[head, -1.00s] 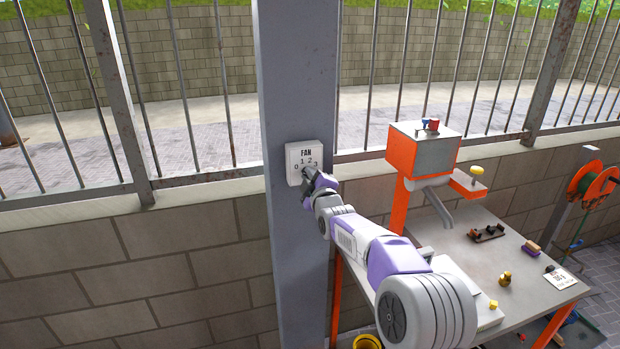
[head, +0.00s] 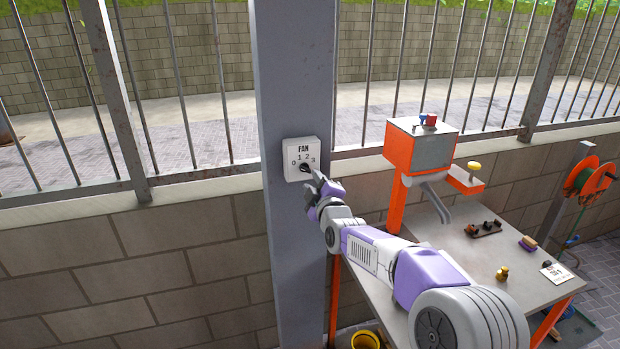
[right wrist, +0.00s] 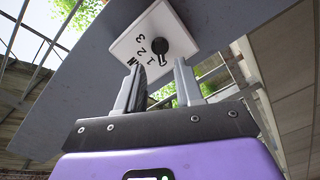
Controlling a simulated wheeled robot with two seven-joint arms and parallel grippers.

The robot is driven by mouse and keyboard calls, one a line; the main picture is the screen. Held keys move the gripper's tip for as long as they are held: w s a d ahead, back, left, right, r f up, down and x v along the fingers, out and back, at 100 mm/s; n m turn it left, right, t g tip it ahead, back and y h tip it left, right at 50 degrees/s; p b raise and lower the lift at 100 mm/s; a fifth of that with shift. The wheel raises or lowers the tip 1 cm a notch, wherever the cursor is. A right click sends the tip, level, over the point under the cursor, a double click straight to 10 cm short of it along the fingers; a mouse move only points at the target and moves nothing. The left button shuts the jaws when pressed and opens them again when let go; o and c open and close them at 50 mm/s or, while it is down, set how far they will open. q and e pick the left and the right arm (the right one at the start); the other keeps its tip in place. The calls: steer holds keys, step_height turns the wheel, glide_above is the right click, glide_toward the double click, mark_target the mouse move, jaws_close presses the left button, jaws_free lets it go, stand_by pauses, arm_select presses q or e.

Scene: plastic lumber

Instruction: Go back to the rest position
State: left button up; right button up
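My right gripper (head: 318,184) is just below and to the right of a white fan switch (head: 301,159) on a grey post. In the right wrist view its two fingers (right wrist: 160,80) are apart with nothing between them. The switch plate (right wrist: 139,29) shows there beyond the fingertips, with a black knob (right wrist: 160,48) and printed numbers. The fingers appear apart from the knob. My left gripper is in neither view.
The grey post (head: 297,90) stands close in front of my right arm. To its right are a grey work table (head: 450,262) and an orange and grey machine (head: 420,147). A block wall (head: 130,260) with a metal railing runs behind.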

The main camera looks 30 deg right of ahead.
steer(key=shift+v, duration=0.8)
steer(key=s+a+f+m+g+y, duration=0.25)
steer(key=a+f, duration=0.25)
steer(key=f, duration=0.7)
steer(key=s+a+f+m+g+y, duration=0.1)
steer(key=a+f+g, duration=0.3)
steer(key=f, duration=0.8)
steer(key=s+a+f+m+g+y, duration=0.15)
steer(key=a+f, duration=0.35)
steer(key=f, duration=0.8)
steer(key=s+a+f+m+g+y, duration=0.1)
steer(key=s+a+f+m+g, duration=0.1)
steer(key=s, duration=0.7)
steer(key=s+a+f+m+g+y, duration=0.1)
steer(key=s+a+f+m+g, duration=0.1)
steer(key=s+a+f+g, duration=0.2)
steer(key=s+a+f+m+g+y, duration=0.1)
steer(key=s+a+f+m+g, duration=0.2)
steer(key=s+a+f, duration=0.5)
steer(key=s+f, duration=0.2)
steer(key=s, duration=0.3)
steer(key=shift+s+f+y, duration=0.3)
steer(key=shift+f, duration=0.1)
